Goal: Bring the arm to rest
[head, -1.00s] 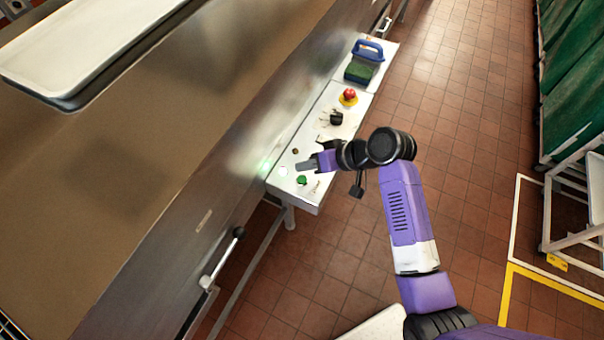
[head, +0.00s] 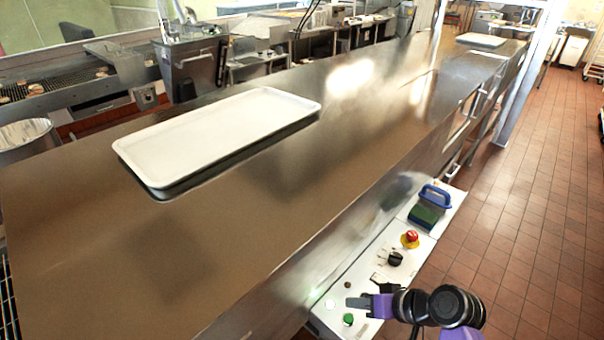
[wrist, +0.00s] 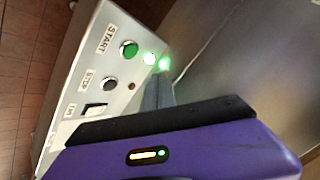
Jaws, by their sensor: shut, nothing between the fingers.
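My gripper (head: 362,301) is shut and empty. In the head view it hangs over the near end of the white control panel (head: 328,318), close to the green button (head: 348,319). In the wrist view the shut fingers (wrist: 157,92) point toward the panel (wrist: 103,15) beside a lit green lamp (wrist: 150,59). The green START button (wrist: 129,48), the dark STOP button (wrist: 110,83) and a rocker switch (wrist: 95,110) show there. I cannot tell whether the fingertips touch the panel. The lower arm is cut off by the head view's bottom edge.
A red emergency knob (head: 410,238), a black rotary knob (head: 395,258) and a blue-handled scrubber (head: 430,207) sit along the panel. The long steel machine (head: 250,225) stands left, with a white tray (head: 220,132) on top. Tiled floor (head: 530,220) at right is clear.

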